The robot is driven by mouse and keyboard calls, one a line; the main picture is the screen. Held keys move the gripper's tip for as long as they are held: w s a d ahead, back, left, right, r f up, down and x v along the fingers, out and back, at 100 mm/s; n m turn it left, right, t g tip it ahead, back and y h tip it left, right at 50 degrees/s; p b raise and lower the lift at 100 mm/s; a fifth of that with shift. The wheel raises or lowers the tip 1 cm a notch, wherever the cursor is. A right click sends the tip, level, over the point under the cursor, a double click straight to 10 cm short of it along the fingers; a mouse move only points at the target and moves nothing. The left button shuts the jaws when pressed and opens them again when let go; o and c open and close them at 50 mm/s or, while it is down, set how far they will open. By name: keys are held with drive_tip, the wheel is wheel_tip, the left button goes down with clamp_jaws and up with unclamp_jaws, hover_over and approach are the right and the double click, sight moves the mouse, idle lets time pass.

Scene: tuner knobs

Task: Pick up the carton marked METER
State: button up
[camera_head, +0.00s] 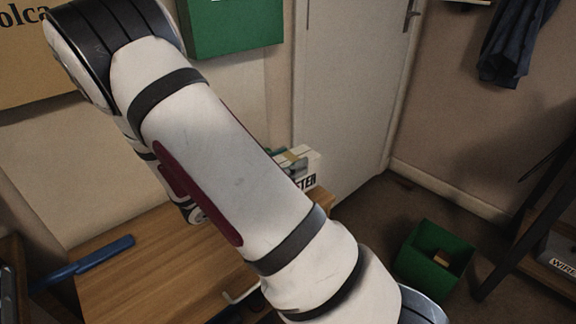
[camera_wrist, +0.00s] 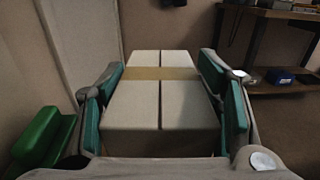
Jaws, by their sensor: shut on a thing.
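The carton (camera_head: 303,165) is white with a tan band, and the dark letters "TER" show on its side in the head view; the rest of the word is hidden behind my arm. In the wrist view the carton (camera_wrist: 160,103) fills the space between the two teal finger pads of my gripper (camera_wrist: 162,98). The pads lie along its left and right sides, and the gripper is shut on it. In the head view my arm hides most of the gripper. The carton appears close to the table's far right corner; I cannot tell whether it touches the table.
The wooden table (camera_head: 150,270) holds a blue long-handled object (camera_head: 100,258) at its left. A green open bin (camera_head: 433,262) with a small brown item stands on the floor at right. A dark shelf (camera_head: 530,215) is at the right edge. A door (camera_head: 345,90) is behind.

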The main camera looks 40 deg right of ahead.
drive_tip(key=s+a+r+p, duration=0.1)
drive_tip(key=s+p, duration=0.6)
drive_tip(key=s, duration=0.9)
drive_tip(key=shift+a+r, duration=0.3)
drive_tip(key=shift+r, duration=0.1)
